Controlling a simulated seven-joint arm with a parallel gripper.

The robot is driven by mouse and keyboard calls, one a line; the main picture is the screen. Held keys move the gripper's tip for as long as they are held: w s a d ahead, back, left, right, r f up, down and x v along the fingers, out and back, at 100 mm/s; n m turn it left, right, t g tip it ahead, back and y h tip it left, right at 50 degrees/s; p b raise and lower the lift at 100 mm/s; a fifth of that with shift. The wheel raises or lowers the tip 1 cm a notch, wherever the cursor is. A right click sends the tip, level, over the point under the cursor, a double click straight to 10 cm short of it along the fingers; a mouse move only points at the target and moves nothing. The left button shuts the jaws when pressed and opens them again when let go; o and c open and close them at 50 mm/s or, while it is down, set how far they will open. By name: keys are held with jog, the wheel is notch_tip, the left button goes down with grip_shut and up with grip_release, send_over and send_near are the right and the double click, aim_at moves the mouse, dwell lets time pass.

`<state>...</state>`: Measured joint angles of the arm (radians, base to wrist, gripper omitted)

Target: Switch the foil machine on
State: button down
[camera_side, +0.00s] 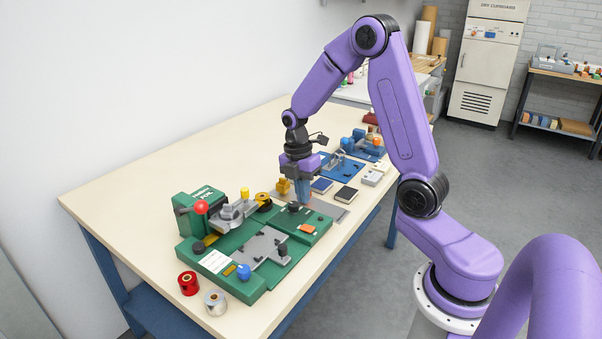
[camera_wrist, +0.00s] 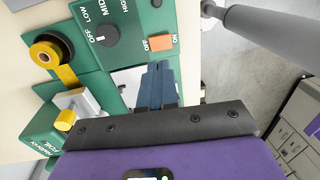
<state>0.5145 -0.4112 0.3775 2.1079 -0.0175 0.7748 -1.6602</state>
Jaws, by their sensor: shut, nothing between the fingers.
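The green foil machine (camera_side: 236,279) stands on the near part of the bench. Its orange rocker switch (camera_side: 307,228) is at the machine's right end. My gripper (camera_side: 304,203) points down just past the machine's right end, shut and empty. In the wrist view its blue fingertips (camera_wrist: 159,68) are close to the switch, not visibly touching it.
A red-knobbed lever (camera_side: 201,207) rises at the machine's left. A red roll (camera_side: 188,283) and a silver roll (camera_side: 215,302) stand at its near left. The bench's left part is clear.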

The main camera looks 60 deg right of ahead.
notch_tip(320, 180, up, 6)
send_over(311, 229)
jog(key=w, duration=0.4)
jog(key=shift+s+d+r, duration=0.1)
jog(key=shift+s, duration=0.15)
jog(key=shift+s, duration=0.7)
jog(key=f, duration=0.4)
jog(key=s+f, duration=0.1)
jog(key=f, duration=0.9)
jog(key=shift+s, duration=0.35)
